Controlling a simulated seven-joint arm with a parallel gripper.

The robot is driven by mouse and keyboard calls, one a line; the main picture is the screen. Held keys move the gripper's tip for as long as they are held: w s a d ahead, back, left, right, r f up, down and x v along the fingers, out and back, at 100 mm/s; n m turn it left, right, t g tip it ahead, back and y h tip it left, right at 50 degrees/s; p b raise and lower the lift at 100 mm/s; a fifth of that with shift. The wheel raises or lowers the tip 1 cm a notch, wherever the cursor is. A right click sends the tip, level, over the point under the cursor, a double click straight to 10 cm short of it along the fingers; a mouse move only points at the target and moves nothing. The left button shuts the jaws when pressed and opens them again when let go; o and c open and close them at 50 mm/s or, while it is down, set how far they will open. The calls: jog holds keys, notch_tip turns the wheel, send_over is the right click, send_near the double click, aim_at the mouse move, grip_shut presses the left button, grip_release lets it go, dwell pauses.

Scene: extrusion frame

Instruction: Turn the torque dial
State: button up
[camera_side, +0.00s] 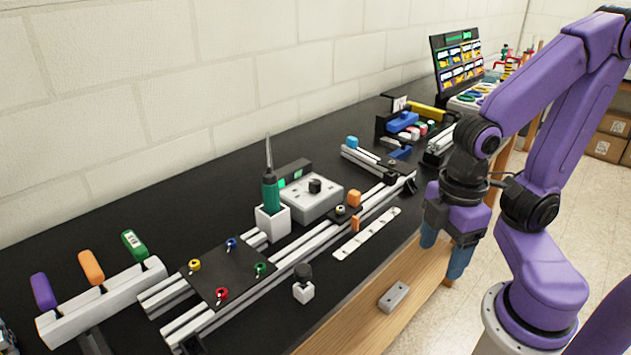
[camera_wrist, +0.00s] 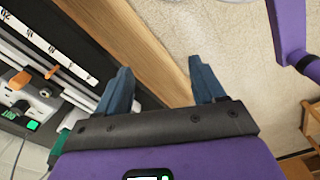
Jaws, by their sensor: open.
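The likely torque dial is a black knob (camera_side: 315,186) on top of a light grey box (camera_side: 322,204), behind the aluminium rails near the wall. A dark unit with a green-lit display stands behind that box.
A green screwdriver (camera_side: 270,192) stands upright in a white holder beside the box. Long rails (camera_side: 325,236) with an orange block (camera_side: 354,199) lie between the box and my gripper. A white marked strip (camera_side: 367,234) lies in front. A wooden ledge (camera_side: 365,304) runs along the front.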

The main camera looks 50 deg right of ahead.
jog(key=w+a+r+m, duration=0.1)
jog(key=w+a+r, duration=0.1)
jog(key=w, duration=0.4)
jog(key=w+a+r+m, duration=0.1)
jog(key=w+a+r, duration=0.1)
jog(key=w, duration=0.3)
notch_tip(320, 180, up, 6)
jog(key=m, duration=0.4)
send_over(315, 181)
notch_tip(315, 181, down, 17)
jog(key=shift+f, duration=0.15)
jog(key=c, duration=1)
